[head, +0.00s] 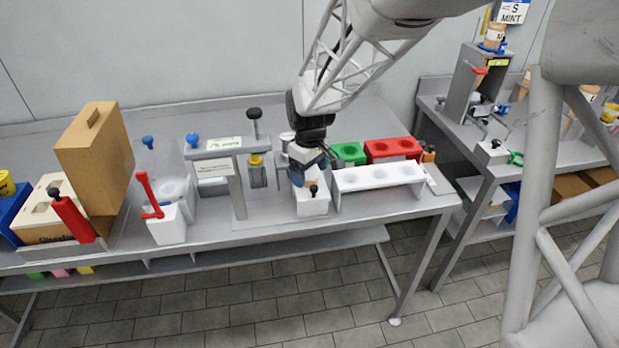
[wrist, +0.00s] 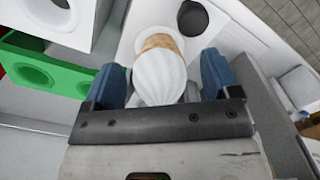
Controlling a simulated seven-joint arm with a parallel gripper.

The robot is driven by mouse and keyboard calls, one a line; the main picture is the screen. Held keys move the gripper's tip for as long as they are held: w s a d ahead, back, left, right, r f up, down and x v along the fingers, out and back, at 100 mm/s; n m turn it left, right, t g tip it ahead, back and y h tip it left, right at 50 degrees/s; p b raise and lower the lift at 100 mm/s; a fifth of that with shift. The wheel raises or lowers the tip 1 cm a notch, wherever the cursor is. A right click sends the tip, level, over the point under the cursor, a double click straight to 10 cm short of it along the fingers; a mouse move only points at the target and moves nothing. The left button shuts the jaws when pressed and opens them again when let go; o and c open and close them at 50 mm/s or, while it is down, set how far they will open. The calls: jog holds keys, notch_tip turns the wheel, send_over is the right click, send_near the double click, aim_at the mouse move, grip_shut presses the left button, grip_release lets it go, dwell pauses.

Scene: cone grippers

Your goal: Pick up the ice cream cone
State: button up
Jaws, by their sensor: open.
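The ice cream cone (wrist: 158,78) shows in the wrist view as a white swirl with a tan band of cone at its far side. It is between the two blue fingers of my gripper (wrist: 161,66), with a gap visible on each side. My gripper is open. In the head view my gripper (head: 307,172) is low over a white box-shaped holder (head: 312,205) at the front of the bench. The cone is hidden there behind my gripper, and its lower part is hidden in the wrist view.
A white rack with holes (head: 378,177) stands close on the right, with a green block (head: 349,152) and a red block (head: 393,147) behind it. A grey stand (head: 238,190) is to the left. A dark round knob (wrist: 193,18) is close beyond the cone.

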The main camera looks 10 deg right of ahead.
jog(key=c, duration=0.8)
jog(key=shift+r, duration=0.15)
jog(key=shift+r, duration=4.9)
